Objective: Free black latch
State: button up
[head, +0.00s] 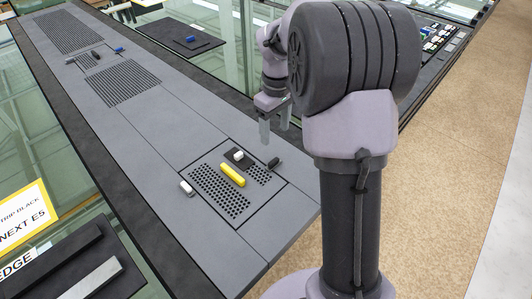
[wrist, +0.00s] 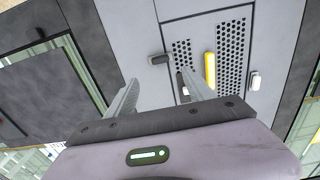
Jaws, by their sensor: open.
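The black latch (head: 274,163) sits at the right edge of a perforated panel (head: 245,211) set in the grey walkway. In the wrist view the black latch (wrist: 159,60) lies just beyond my fingertips, between their lines. A white latch (head: 187,188) is at the panel's opposite edge, and a yellow bar (head: 233,175) crosses its middle. A small white-topped piece (head: 239,156) sits in a dark recess; my right finger partly hides that area in the wrist view. My gripper (head: 273,136) is open and empty, above and apart from the black latch; it also shows in the wrist view (wrist: 158,80).
Further along the walkway are vent grilles (head: 122,83) and a dark latch-like piece (head: 96,54). Glass lies on both sides. A yellow-edged sign (head: 22,216) and a dark tray (head: 35,279) are at lower left. The walkway around the panel is clear.

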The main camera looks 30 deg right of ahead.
aim_at(274, 161)
notch_tip(274, 161, down, 12)
jog(key=b, duration=0.3)
jog(key=shift+b, duration=0.35)
grip_shut()
